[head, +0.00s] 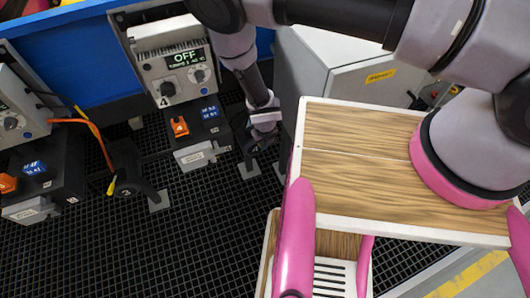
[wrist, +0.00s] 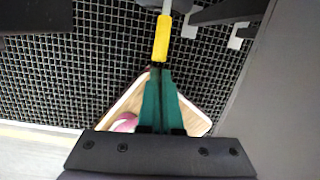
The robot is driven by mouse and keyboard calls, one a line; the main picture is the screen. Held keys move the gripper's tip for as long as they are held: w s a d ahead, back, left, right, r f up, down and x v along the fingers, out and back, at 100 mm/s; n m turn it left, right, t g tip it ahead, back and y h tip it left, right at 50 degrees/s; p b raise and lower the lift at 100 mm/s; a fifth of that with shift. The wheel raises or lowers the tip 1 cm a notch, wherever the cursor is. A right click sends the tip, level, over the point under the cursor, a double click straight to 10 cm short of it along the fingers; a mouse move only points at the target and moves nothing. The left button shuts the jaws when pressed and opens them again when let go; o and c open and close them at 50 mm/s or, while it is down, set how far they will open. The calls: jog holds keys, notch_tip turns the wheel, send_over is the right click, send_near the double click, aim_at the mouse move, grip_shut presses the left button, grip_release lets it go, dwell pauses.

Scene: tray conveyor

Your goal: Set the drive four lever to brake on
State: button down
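The drive four control box (head: 173,65) stands at the upper left of the head view, with "4" by its knob and a display reading OFF. The lever's yellow handle (wrist: 161,38) shows in the wrist view on a grey shaft. The drive four lever is mostly hidden behind my gripper in the head view. My gripper (wrist: 157,72) has its green fingers together, their tips at the near end of the yellow handle. I cannot tell whether the handle end lies between the tips or just in front of them. In the head view the fingers are too small to read.
To the left stands the drive three lever (head: 128,180) with a yellow tip. A grey cabinet (head: 340,75) stands close right of my arm. Black grid floor (head: 170,240) is open in front.

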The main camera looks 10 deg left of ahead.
jog(key=shift+w+a+r, duration=0.45)
jog(key=shift+w+r, duration=0.05)
jog(key=shift+w, duration=0.2)
jog(key=shift+r, duration=0.75)
jog(key=shift+s, duration=0.1)
